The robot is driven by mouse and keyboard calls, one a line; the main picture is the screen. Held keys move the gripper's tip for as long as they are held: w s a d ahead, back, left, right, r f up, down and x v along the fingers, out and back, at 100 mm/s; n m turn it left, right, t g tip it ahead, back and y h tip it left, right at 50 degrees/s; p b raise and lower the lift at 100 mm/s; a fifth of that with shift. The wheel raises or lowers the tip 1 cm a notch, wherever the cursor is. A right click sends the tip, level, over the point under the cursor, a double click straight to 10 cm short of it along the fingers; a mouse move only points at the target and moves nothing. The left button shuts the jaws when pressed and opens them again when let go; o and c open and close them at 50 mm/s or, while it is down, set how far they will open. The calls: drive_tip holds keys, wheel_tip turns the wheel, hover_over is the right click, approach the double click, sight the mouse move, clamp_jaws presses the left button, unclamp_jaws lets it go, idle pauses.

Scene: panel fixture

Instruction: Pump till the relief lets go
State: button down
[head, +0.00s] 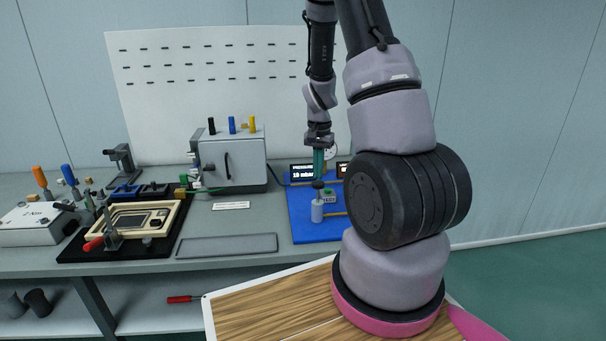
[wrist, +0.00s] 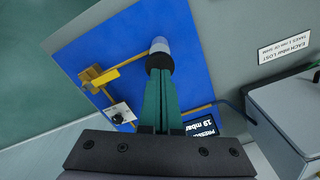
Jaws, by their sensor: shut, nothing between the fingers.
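My gripper (head: 318,174) points straight down with its green fingers shut and nothing between them. Below the fingertips is the pump, a pale grey cylinder (head: 317,213) with a black knob (head: 318,185) on top. In the wrist view, the closed fingertips (wrist: 160,78) line up with the black knob (wrist: 159,62), with the pump's pale body (wrist: 160,46) past it. I cannot tell whether they touch. A pressure display (head: 301,172) reads 19 mbar; it also shows in the wrist view (wrist: 205,128). I cannot identify the relief for certain.
The pump stands on a blue board (head: 305,230) with yellow pipes (wrist: 197,108) and a small knobbed unit (wrist: 122,112). A grey box (head: 232,160) and an empty tray (head: 228,245) are to the left. My arm hides the board's right side.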

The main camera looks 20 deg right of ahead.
drive_tip(key=shift+r, duration=0.2)
idle(0.3)
drive_tip(key=shift+r, duration=2.35)
drive_tip(key=shift+r, duration=0.2)
drive_tip(key=s+a+r+n+t+y, duration=0.1)
drive_tip(key=s+a+r+t, duration=0.2)
drive_tip(key=r, duration=0.6)
drive_tip(key=s+a+r+n+t, duration=0.1)
drive_tip(key=s+a+r, duration=0.25)
drive_tip(key=r, duration=0.45)
drive_tip(key=s+a+r+n+t, duration=0.1)
drive_tip(key=s+a+r, duration=0.2)
drive_tip(key=s+r, duration=0.2)
drive_tip(key=s+a+r+n+t+y, duration=0.1)
drive_tip(key=s+a+r, duration=0.3)
drive_tip(key=s, duration=0.4)
drive_tip(key=shift+r+n+t, duration=0.5)
drive_tip(key=shift+t, duration=0.1)
drive_tip(key=shift+d, duration=0.1)
